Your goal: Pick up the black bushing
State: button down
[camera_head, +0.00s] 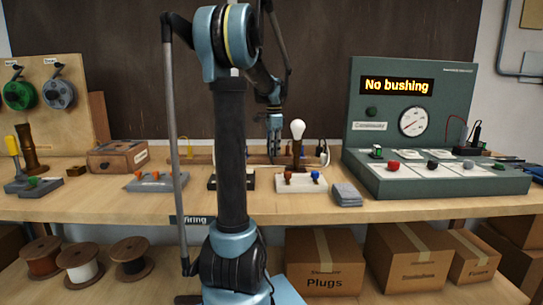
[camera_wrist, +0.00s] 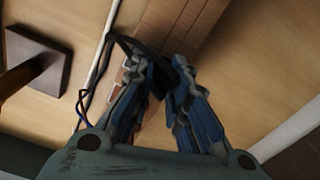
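My gripper (camera_wrist: 162,72) points down over the back of the workbench in the wrist view. Its two blue fingers stand apart, and a small dark piece (camera_wrist: 158,82) shows between them. I cannot tell whether this piece is the black bushing, or whether the fingers press on it. A black cord (camera_wrist: 122,42) loops beside the left finger. In the head view my gripper (camera_head: 274,152) is low over the back of the bench, left of the small lamp with a white bulb (camera_head: 297,130). No black bushing can be made out clearly there.
A wooden strip with pale labels (camera_wrist: 126,72) lies under the fingers. A dark square base with a wooden post (camera_wrist: 38,65) is at left in the wrist view. The green tester (camera_head: 440,180) at right reads "No bushing". A grey block stack (camera_head: 346,195) sits at the front edge.

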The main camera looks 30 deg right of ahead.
notch_tip(320, 180, up, 10)
dwell(0.8)
